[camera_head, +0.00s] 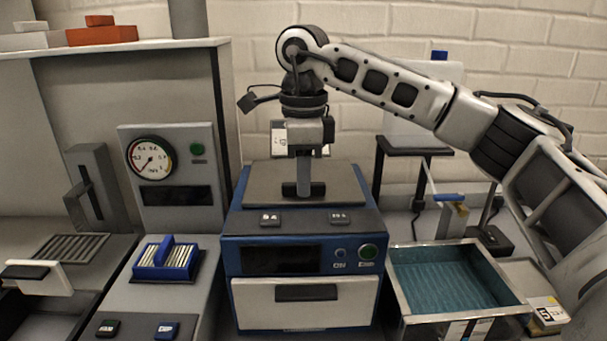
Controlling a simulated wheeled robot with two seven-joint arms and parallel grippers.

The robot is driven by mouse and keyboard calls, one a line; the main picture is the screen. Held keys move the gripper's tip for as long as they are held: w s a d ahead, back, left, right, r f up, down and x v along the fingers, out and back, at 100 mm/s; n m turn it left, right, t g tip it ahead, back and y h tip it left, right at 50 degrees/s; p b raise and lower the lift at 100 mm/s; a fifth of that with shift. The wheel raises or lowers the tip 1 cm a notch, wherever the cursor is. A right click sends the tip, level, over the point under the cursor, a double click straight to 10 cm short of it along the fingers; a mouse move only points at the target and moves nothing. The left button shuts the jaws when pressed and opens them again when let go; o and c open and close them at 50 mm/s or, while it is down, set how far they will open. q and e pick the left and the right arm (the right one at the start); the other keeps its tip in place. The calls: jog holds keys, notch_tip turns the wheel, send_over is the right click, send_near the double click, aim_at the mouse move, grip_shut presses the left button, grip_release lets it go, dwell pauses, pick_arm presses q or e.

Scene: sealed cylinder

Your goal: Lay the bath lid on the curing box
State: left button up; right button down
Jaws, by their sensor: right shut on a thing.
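The blue curing box (240,255) stands in the middle, with a dark display, a green button and a pale front drawer. A flat dark-grey plate, which looks like the bath lid (340,188), lies level over the box's top, with an upright handle at its middle. My right gripper (303,188) points straight down and is shut on that handle. Whether the plate touches the box all round is too fine to tell. The open bath (455,278) with teal water stands to the right, uncovered. My left gripper is not in view.
A blue rack (165,262) of slides sits left of the box, below a panel with a round gauge (151,158). A grey grille (68,247) is at far left. A dark stand (412,148) and a yellow-ended clamp (450,200) stand behind the bath.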

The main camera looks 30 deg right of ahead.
jog(key=c, duration=1.4)
grip_release()
jog(key=shift+c, duration=0.2)
notch_tip(320, 180, up, 12)
jog(key=shift+r, duration=0.15)
jog(key=shift+s, duration=0.1)
